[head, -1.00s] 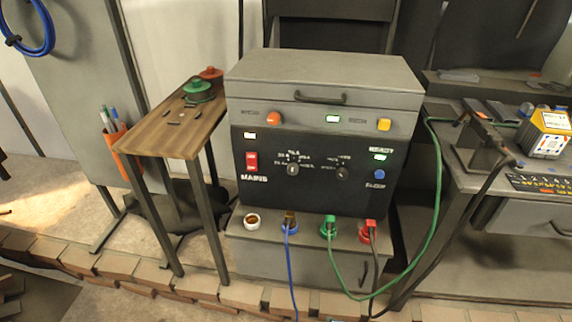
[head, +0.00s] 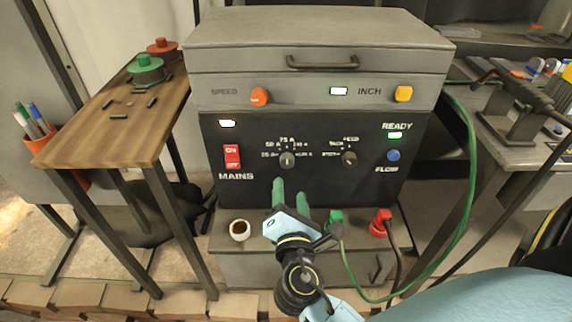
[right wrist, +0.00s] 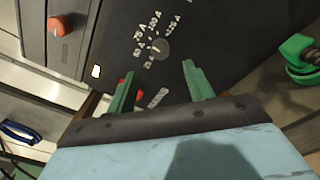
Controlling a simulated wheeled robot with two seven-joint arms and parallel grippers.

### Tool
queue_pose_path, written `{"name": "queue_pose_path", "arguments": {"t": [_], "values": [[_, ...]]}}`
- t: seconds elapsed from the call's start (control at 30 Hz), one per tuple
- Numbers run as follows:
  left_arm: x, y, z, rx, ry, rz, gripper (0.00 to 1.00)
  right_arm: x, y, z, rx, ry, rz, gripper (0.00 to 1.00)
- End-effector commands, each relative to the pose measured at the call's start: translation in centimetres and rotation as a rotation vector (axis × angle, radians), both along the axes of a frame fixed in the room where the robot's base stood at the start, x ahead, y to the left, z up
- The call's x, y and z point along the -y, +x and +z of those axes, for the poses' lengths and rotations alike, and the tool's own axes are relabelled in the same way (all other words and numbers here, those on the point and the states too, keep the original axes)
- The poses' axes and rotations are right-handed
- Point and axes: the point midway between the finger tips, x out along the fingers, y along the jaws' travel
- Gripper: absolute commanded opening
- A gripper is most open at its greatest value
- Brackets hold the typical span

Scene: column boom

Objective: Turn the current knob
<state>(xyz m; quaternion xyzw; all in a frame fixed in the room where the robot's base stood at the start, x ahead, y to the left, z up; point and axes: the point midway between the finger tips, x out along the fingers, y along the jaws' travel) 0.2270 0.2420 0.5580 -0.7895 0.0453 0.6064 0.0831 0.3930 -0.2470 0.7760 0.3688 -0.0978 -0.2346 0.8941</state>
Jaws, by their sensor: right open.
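The current knob (head: 287,160) is a small round grey knob with a pale pointer mark on the black panel, with amp markings around it. It also shows in the right wrist view (right wrist: 159,49), just beyond the fingertips. My right gripper (head: 291,183) is in front of the panel, just below the knob, with its two green fingers apart and pointing at it. In the right wrist view the gripper (right wrist: 158,75) is open and empty, its fingers either side of the line to the knob. I cannot see contact. My left gripper is not in view.
A second knob (head: 349,158) is to the right on the panel. The red mains switch (head: 232,157) is to the left. A wooden side table (head: 115,115) is at left.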

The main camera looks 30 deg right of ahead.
Motion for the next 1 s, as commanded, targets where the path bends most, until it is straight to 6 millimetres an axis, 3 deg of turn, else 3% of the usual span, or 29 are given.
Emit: {"name": "queue_pose_path", "arguments": {"t": [0.2, 0.4, 0.87, 1.0], "values": [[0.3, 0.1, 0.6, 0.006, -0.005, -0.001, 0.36, 2.4, 4.3, 0.0, 0.003, -0.001, 0.0, 0.52], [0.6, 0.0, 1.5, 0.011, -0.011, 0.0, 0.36, 3.9, 7.0, 0.0, 0.002, 0.001, 0.0, 0.52], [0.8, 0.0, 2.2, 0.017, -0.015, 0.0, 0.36, 4.6, 8.2, -0.1, -0.001, 0.003, 0.001, 0.52], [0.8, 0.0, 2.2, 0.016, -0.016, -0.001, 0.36, 4.6, 8.2, -0.1, -0.001, 0.003, 0.001, 0.36]]}}
